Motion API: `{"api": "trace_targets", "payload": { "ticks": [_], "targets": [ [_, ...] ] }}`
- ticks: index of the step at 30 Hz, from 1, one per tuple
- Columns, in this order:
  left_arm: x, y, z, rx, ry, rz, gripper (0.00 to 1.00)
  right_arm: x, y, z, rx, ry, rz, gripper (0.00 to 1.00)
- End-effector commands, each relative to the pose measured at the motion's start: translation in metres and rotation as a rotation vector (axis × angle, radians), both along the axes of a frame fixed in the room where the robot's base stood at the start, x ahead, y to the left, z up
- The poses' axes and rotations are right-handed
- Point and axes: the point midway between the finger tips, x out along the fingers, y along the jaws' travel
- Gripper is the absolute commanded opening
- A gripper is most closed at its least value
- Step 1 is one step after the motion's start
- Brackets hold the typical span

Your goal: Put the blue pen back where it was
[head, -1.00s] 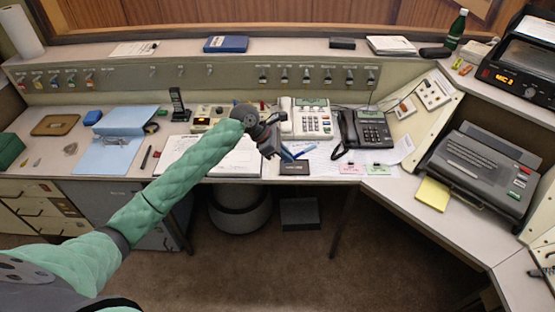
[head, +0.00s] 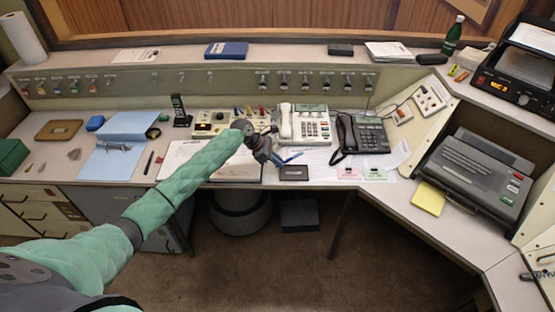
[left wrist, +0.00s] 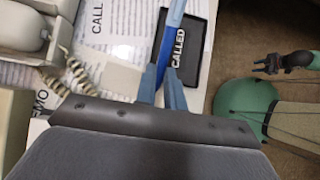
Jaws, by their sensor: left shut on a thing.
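The blue pen (left wrist: 163,60) is between the two blue-grey fingers of my left gripper (left wrist: 173,80) in the left wrist view. The gripper is shut on it. In the head view the left gripper (head: 280,158) is over the papers in front of the white phone, and part of the pen (head: 293,157) shows beside it. A black plate marked CALLED (left wrist: 185,45) lies just behind the pen in the left wrist view; it also shows in the head view (head: 293,173). My right gripper (left wrist: 268,66) shows small in the left wrist view; its jaws are unclear.
A white phone (head: 312,128) and a black phone (head: 366,136) stand behind and right of the gripper. A small control box (head: 208,124) stands behind the arm. A clipboard with paper (head: 236,168) lies under my arm. A dark pen (head: 149,162) lies farther left.

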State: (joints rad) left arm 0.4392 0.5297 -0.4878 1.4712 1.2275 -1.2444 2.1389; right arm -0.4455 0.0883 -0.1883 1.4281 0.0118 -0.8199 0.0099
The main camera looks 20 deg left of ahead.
Motion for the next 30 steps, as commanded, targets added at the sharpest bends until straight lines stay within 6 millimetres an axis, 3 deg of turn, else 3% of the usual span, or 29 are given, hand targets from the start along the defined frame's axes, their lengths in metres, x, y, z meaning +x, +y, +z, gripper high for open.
{"api": "trace_targets", "payload": {
  "ticks": [12, 13, 16, 30],
  "targets": [
    [-0.0001, 0.0, -0.0058, 0.0, 0.0, 0.0, 0.0, -0.0007, -0.0016, -0.0045, -0.001, -0.005, 0.001, 0.36],
    [-0.0001, 0.0, -0.0062, 0.0, 0.0, 0.0, 0.13, -0.001, -0.0019, -0.0056, -0.001, -0.004, 0.001, 0.36],
    [-0.0001, 0.0001, -0.0062, 0.0, 0.0, 0.0, 0.32, -0.0005, -0.002, -0.0055, -0.001, -0.005, 0.001, 0.36],
    [-0.0016, 0.008, 0.0024, 0.001, -0.002, 0.001, 0.32, 0.0016, -0.0019, -0.0059, -0.002, 0.002, 0.001, 0.36]
  ]
}}
